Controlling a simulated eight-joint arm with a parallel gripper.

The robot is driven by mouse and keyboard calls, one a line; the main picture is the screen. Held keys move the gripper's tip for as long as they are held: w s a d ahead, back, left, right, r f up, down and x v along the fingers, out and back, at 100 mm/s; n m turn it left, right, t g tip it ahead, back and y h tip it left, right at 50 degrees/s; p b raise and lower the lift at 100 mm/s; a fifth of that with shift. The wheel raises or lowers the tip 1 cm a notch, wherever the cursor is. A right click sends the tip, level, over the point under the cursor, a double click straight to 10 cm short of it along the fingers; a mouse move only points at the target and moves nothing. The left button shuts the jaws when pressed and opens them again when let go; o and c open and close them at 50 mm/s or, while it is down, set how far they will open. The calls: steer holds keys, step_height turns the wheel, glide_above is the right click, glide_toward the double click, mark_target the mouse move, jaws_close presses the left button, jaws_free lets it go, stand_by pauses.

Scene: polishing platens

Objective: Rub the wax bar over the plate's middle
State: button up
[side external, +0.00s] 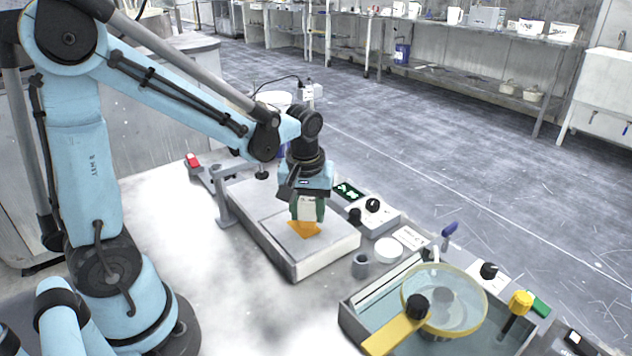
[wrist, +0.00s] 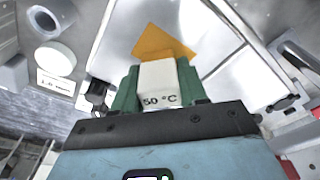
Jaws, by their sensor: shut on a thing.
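My gripper (side external: 308,207) is shut on a pale block marked "50 °C", which I take to be the wax bar (wrist: 160,85). Its green fingers grip the block from both sides in the wrist view. The block points down over the middle of the flat grey plate (side external: 333,243). An orange square patch (side external: 303,230) lies on the plate under the block; it also shows in the wrist view (wrist: 163,43). The block's lower end is at or just above the patch; I cannot tell whether they touch.
A control box with black knobs (side external: 377,212), a white round disc (side external: 388,250) and a grey cup (side external: 361,266) stand right of the plate. A tray with a yellow-rimmed round dish (side external: 465,325) is at front right. A grey bracket (side external: 226,206) stands at the plate's left.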

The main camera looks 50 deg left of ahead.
steer(key=shift+w, duration=0.85)
steer(key=shift+s+f, duration=0.1)
steer(key=shift+s, duration=2.2)
steer(key=shift+w, duration=2.3)
steer(key=shift+s+d, duration=0.4)
steer(key=shift+s, duration=0.45)
steer(key=shift+s+d, duration=0.35)
steer(key=shift+s, duration=0.45)
steer(key=shift+s+d, duration=0.4)
steer(key=shift+s, duration=0.45)
steer(key=shift+w, duration=2.45)
steer(key=shift+s, duration=2.35)
steer(key=shift+w, duration=2.4)
step_height(320, 180, up, 8)
